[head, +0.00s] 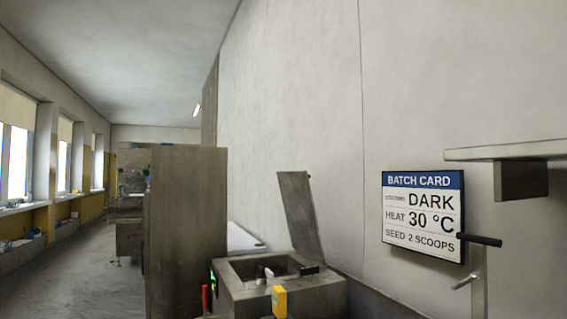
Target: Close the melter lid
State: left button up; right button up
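The melter (275,291) is a grey metal box at the bottom middle of the head view. Its lid (298,213) is a flat dark grey panel standing open, nearly upright and tilted slightly back toward the wall. The opening (245,269) under it is dark, and a small whitish piece (264,272) shows at its near side. A dark piece (310,270) sits on the rim near the lid's lower edge. Neither of my grippers shows in this view.
A yellow item (279,302) is at the melter's front, with a red handle (205,299) to its left. A tall grey-brown cabinet (187,230) stands left. A batch card (423,216) hangs on the wall. A metal shelf (507,151) juts in at right. The left aisle floor is clear.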

aim_at(295, 187)
jog(key=i+j+z, duration=0.1)
jog(key=i+j, duration=0.25)
jog(key=i+j+z, duration=0.1)
jog(key=i+j, duration=0.2)
jog(key=i+j+z, duration=0.1)
jog(key=i+j, duration=0.2)
jog(key=j, duration=0.25)
jog(key=i+j, duration=0.3)
jog(key=i+j+z, duration=0.15)
jog(key=i+j, duration=0.15)
jog(key=j, duration=0.25)
